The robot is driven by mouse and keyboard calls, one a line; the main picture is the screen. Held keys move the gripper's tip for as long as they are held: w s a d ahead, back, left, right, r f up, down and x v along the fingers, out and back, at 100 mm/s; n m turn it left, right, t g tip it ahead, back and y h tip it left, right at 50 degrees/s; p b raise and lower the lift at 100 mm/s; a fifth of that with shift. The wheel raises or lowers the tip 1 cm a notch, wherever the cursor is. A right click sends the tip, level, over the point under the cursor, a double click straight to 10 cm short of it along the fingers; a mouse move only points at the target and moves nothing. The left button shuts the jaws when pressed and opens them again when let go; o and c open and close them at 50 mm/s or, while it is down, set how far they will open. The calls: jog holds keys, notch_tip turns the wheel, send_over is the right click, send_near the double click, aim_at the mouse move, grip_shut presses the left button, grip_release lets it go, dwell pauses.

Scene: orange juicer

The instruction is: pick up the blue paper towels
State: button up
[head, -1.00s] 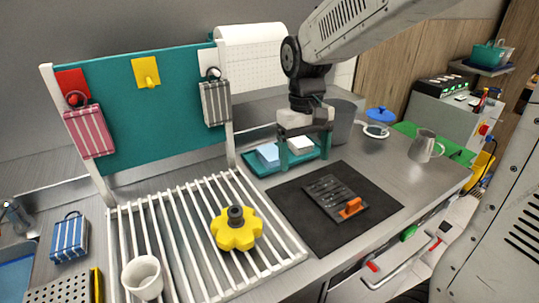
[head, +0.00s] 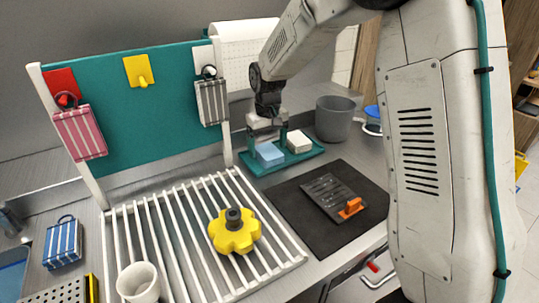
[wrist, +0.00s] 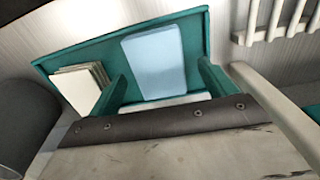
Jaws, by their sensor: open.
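The blue paper towels (head: 270,154) are a light blue stack on a teal tray (head: 262,169), beside a white stack (head: 299,141). My gripper (head: 268,146) is open above the tray, over the blue stack. In the wrist view the blue paper towels (wrist: 154,62) lie ahead between the two teal fingers of my gripper (wrist: 163,82), apart from both in the picture. The white stack (wrist: 80,88) lies to the left, outside the left finger. The near end of the blue stack is close to my gripper's palm edge in that view; the height gap is hard to tell.
A grey bin (head: 334,118) stands right of the tray. A white post and the teal board (head: 155,110) rise at left. A white rack (head: 165,240) with a yellow knob-like piece (head: 234,231) and a black mat (head: 325,235) lie in front.

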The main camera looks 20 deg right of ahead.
notch_tip(320, 180, down, 2)
jog(key=shift+f, duration=0.1)
jog(key=shift+c, duration=0.3)
jog(key=c, duration=1)
